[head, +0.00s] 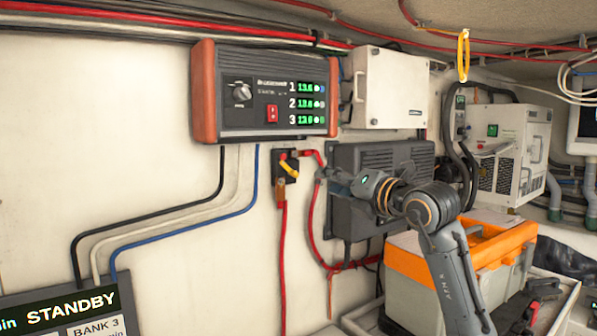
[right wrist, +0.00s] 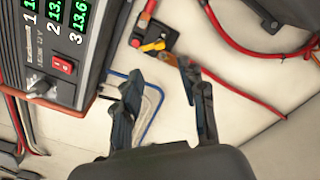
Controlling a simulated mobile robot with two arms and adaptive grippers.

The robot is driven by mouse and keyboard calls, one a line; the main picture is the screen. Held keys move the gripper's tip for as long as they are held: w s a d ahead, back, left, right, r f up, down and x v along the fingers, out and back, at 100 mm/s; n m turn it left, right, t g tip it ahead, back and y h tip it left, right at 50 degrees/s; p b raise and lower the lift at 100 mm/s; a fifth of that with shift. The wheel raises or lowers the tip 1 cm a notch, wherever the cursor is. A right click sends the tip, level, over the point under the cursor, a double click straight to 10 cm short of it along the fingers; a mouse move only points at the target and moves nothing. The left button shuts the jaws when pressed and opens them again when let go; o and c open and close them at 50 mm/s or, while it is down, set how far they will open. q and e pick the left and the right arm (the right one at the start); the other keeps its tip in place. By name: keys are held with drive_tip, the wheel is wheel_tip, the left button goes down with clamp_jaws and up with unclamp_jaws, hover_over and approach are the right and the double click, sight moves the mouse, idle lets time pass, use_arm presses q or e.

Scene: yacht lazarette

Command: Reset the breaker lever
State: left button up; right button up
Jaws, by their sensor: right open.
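The breaker (head: 280,164) is a small black block on the pale wall below the battery panel. Its yellow lever (head: 289,170) slants down to the right, with a small red part just above it. Red cables join the breaker at its right side and bottom. My right gripper (head: 332,178) is to the right of the breaker, apart from it and empty. In the right wrist view my right gripper (right wrist: 162,72) has its two fingers spread, with the breaker (right wrist: 150,30) and its yellow lever (right wrist: 153,46) beyond the tips. My left gripper is out of view.
The battery panel (head: 262,92) with a red switch (head: 272,113) and green readouts juts out above the breaker. A dark finned box (head: 390,155) is behind my right arm. An orange-and-grey case (head: 405,262) stands below. The wall left of the breaker carries cables.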

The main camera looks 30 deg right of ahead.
drive_tip(key=p, duration=0.3)
approach(289, 169)
drive_tip(key=w+d, duration=0.1)
drive_tip(key=w+f+p, duration=0.1)
drive_tip(key=w, duration=0.5)
drive_tip(key=shift+a, duration=0.25)
drive_tip(key=shift+c, duration=0.8)
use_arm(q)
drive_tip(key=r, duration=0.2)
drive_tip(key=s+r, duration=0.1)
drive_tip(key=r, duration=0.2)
use_arm(e)
drive_tip(key=shift+s, duration=0.1)
clamp_jaws()
